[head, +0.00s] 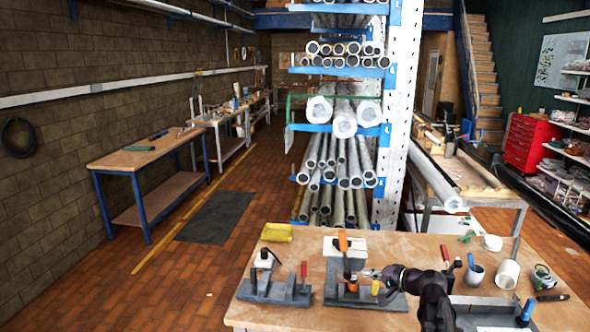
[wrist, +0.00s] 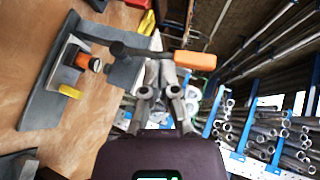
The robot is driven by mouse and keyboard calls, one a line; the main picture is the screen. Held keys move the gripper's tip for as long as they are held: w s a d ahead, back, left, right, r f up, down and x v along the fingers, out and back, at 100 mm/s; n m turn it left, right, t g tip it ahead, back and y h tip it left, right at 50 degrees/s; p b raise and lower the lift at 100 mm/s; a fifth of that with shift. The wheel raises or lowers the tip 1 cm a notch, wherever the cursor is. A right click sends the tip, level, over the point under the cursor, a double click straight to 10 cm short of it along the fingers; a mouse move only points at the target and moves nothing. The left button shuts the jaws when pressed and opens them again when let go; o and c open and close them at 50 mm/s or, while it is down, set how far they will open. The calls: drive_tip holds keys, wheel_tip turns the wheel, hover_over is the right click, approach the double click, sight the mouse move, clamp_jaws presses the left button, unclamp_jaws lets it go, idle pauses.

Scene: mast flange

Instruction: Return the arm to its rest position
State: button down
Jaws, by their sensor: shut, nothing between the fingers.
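My gripper (head: 368,273) is over the front workbench (head: 290,318), reaching left from my dark arm. Its fingers (wrist: 158,70) are together with nothing between them in the wrist view. A tool with an orange handle (head: 343,240) and a dark shaft stands upright close to the fingertips. In the wrist view its handle (wrist: 195,60) and shaft cross just past the fingertips; I cannot tell if they touch. A grey fixture plate (wrist: 40,110) below holds an orange part (wrist: 85,62) and a yellow part (wrist: 70,91).
Another grey fixture (head: 275,290) with a red-handled piece is at the left of the bench. A yellow box (head: 277,232) is at its back left. A white cup (head: 507,273) and a grey cup (head: 475,275) are at the right. A pipe rack (head: 400,120) rises behind the bench.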

drive_tip(key=s+a+f+n+g+h, duration=0.45)
drive_tip(key=s+a+f+g, duration=0.25)
drive_tip(key=s+f, duration=0.25)
drive_tip(key=s+d+f+n+g+h, duration=0.2)
drive_tip(key=s+h, duration=0.3)
drive_tip(key=s, duration=0.3)
drive_tip(key=shift+s+f+g, duration=0.15)
drive_tip(key=shift+f+g, duration=0.25)
drive_tip(key=shift+f, duration=0.2)
drive_tip(key=shift+h, duration=0.25)
